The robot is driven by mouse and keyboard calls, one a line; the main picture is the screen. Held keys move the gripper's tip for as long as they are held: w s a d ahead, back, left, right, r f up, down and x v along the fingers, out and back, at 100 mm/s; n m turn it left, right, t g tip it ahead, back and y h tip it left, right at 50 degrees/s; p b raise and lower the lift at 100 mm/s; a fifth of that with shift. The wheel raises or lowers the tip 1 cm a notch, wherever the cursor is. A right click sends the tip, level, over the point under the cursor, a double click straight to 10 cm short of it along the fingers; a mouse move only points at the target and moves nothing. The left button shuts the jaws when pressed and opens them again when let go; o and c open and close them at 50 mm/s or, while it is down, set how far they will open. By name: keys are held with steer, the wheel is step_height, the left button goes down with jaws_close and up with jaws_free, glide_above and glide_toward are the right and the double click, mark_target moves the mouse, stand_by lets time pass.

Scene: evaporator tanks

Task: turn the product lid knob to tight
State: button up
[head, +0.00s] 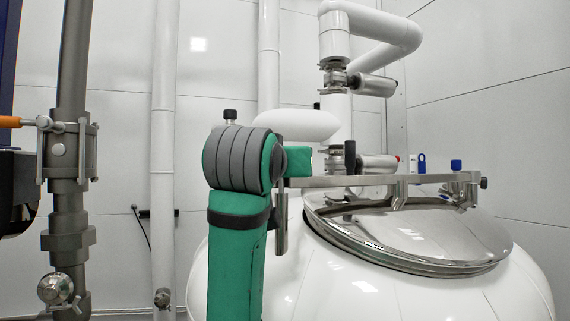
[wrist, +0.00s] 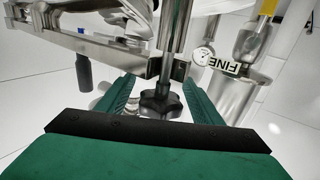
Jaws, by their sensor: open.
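The product lid knob is a black star-shaped knob (wrist: 160,104) at the end of a steel rod (wrist: 174,45), in the middle of the wrist view. My gripper (wrist: 160,88) is open, with one green finger to the left of the knob and one to the right. Gaps show between the knob and both fingers; I cannot tell any contact. In the head view the polished lid (head: 415,232) lies on the white tank (head: 340,285), with a steel bar (head: 350,181) across above it. My green arm stands at the bar's left end, and the knob cannot be made out there.
White pipes (head: 375,28) and valves rise behind the lid. A grey pipe with a valve (head: 66,150) stands at the left. In the wrist view a gauge (wrist: 203,56) and a "FINE" label (wrist: 224,65) are close to the right finger, and a dark handle (wrist: 83,72) hangs at the left.

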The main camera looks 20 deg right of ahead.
steer(key=shift+c, duration=0.3)
steer(key=c, duration=1)
steer(key=shift+o, duration=0.2)
steer(key=shift+h, duration=0.3)
